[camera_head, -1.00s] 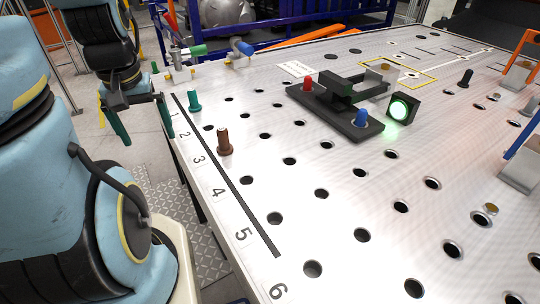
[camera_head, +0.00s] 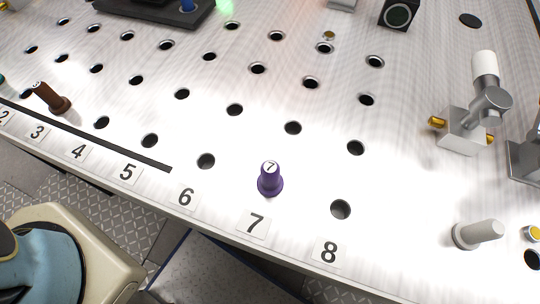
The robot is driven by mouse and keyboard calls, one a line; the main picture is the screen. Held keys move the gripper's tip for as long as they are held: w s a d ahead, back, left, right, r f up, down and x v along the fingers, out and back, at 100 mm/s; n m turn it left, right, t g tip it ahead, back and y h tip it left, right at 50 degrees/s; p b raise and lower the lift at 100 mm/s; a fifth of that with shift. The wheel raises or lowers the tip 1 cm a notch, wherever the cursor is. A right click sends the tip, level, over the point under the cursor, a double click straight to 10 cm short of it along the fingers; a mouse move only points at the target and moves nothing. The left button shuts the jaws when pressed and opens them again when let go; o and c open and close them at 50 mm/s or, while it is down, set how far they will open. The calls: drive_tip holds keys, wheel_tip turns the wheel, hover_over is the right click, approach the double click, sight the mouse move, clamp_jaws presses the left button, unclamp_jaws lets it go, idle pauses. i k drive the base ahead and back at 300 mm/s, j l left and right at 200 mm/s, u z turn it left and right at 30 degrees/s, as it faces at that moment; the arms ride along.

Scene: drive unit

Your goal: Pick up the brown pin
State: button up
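The brown pin (camera_head: 50,98) stands in the metal plate at the left of the head view, by the label 3 (camera_head: 37,132), and looks tilted to the left from here. A dark collar shows at its base. My gripper is outside the present head view, so its distance from the pin and its opening do not show.
A purple pin (camera_head: 270,179) marked 7 stands behind the label 7 (camera_head: 253,224). A silver clamp (camera_head: 470,120) and a grey pin (camera_head: 477,234) are at the right. A black fixture (camera_head: 160,10) is at the back left. Empty holes fill the middle.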

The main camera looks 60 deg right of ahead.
sight(58, 105)
drive_tip(key=i+j, duration=0.35)
drive_tip(key=j, duration=0.15)
drive_tip(key=i+j+z, duration=0.3)
drive_tip(key=j+z, duration=0.25)
drive_tip(key=j, duration=0.15)
drive_tip(key=i+j+z, duration=0.15)
drive_tip(key=j+z, duration=0.25)
drive_tip(key=z, duration=0.25)
